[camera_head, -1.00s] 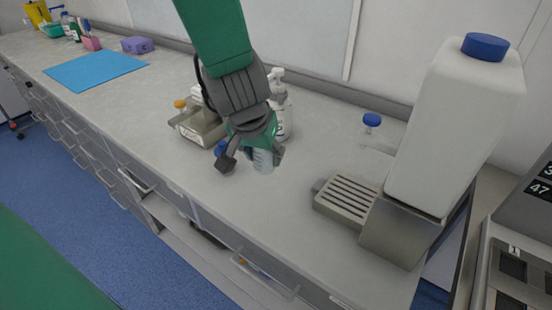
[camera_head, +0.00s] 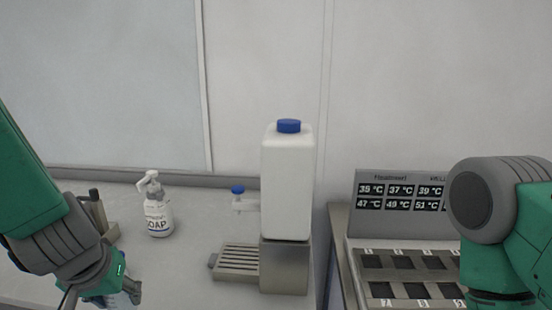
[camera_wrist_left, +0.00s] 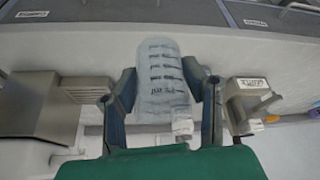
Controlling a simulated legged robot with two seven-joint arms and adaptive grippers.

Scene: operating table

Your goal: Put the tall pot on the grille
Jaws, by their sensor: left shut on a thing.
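The tall pot (camera_wrist_left: 163,75), clear with dark graduation marks, is between the two fingers of my left gripper (camera_wrist_left: 165,100) in the left wrist view. In the head view my left gripper (camera_head: 122,288) is at the lower left, shut on the pot, of which only a pale part shows beside the fingers. The grille (camera_head: 238,261) is a slatted metal tray at the foot of the dispenser, to the right of my left gripper and apart from it. It also shows in the left wrist view (camera_wrist_left: 87,88). My right gripper is out of view.
A white dispenser tank (camera_head: 287,185) with a blue cap stands on a metal base (camera_head: 284,268); its blue-topped tap (camera_head: 240,200) overhangs the grille. A soap bottle (camera_head: 158,208) stands behind left. A heating unit (camera_head: 405,262) is at the right. Counter between soap and grille is clear.

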